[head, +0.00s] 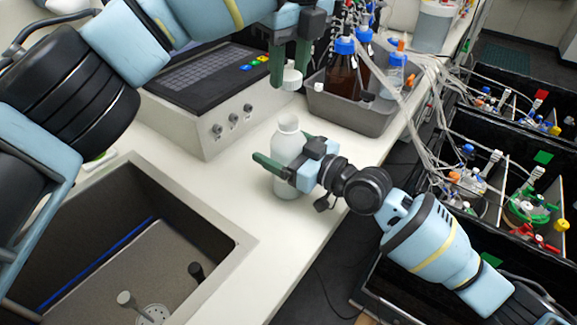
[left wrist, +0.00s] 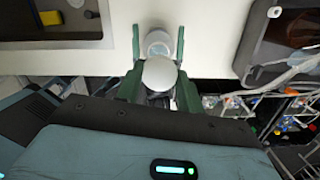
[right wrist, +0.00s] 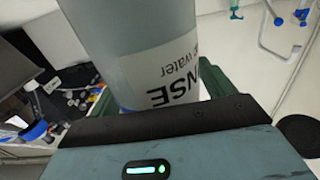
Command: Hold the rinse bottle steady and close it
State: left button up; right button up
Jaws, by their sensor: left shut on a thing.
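The rinse bottle (head: 287,143) is white and stands upright on the white counter, its neck uncapped. Its label reads "RINSE" and "water" in the right wrist view (right wrist: 178,72). My right gripper (head: 283,165) is shut on the bottle's body from the right, one green finger on each side. My left gripper (head: 290,68) points down and is shut on a white cap (head: 291,80), held above the bottle's mouth and apart from it. In the left wrist view the cap (left wrist: 159,74) sits between the fingers, with the bottle top (left wrist: 157,42) beyond it.
A grey tray (head: 350,119) with brown and clear bottles stands behind the bottle. A control box (head: 215,120) with a keypad is at its left. A sink (head: 225,232) lies front left. Black bins (head: 500,130) with tubing are at the right.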

jog(key=c, duration=1.3)
pick_arm(q)
send_over(288, 119)
jog(key=shift+d+f, duration=0.1)
jog(key=shift+f, duration=2.4)
pick_arm(e)
jog(key=shift+o, duration=0.2)
pick_arm(q)
jog(key=shift+f, duration=0.1)
jog(key=shift+f, duration=0.8)
jog(key=shift+f, duration=0.5)
